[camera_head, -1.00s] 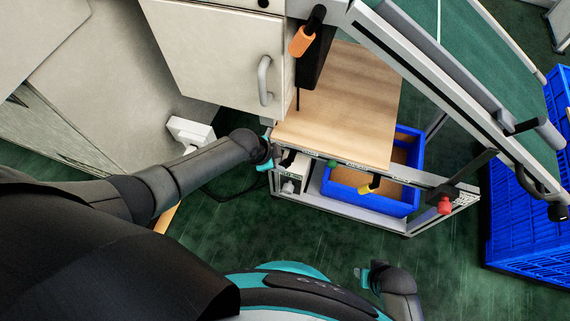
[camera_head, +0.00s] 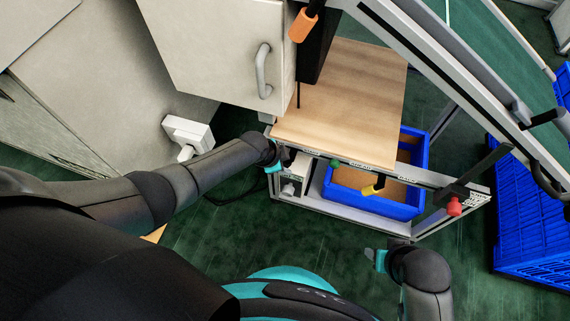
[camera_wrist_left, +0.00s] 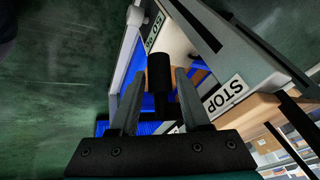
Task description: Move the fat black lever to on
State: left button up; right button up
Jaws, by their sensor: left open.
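The fat black lever (camera_wrist_left: 160,72) shows as a thick dark cylinder in the left wrist view. It stands between the two fingers of my open left gripper, and I see no clear contact with either finger. In the head view my left gripper (camera_head: 274,166) is at the left end of the front rail, beside the dark lever end (camera_head: 288,158). A "STOP" label (camera_wrist_left: 224,96) is right of the lever in the wrist view. My right gripper (camera_head: 376,259) is low in front of the bench, away from the levers; its fingers are too small to read.
A green knob (camera_head: 335,163), a yellow knob (camera_head: 372,189) and a red knob (camera_head: 454,206) sit along the same rail. A wooden top (camera_head: 350,100) lies behind it, with a blue crate (camera_head: 420,175) below. An orange handle (camera_head: 303,25) hangs above. Green floor is open in front.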

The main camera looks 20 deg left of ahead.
pick_arm(q)
jog(key=shift+f, duration=0.2)
grip_shut()
dwell(0.4)
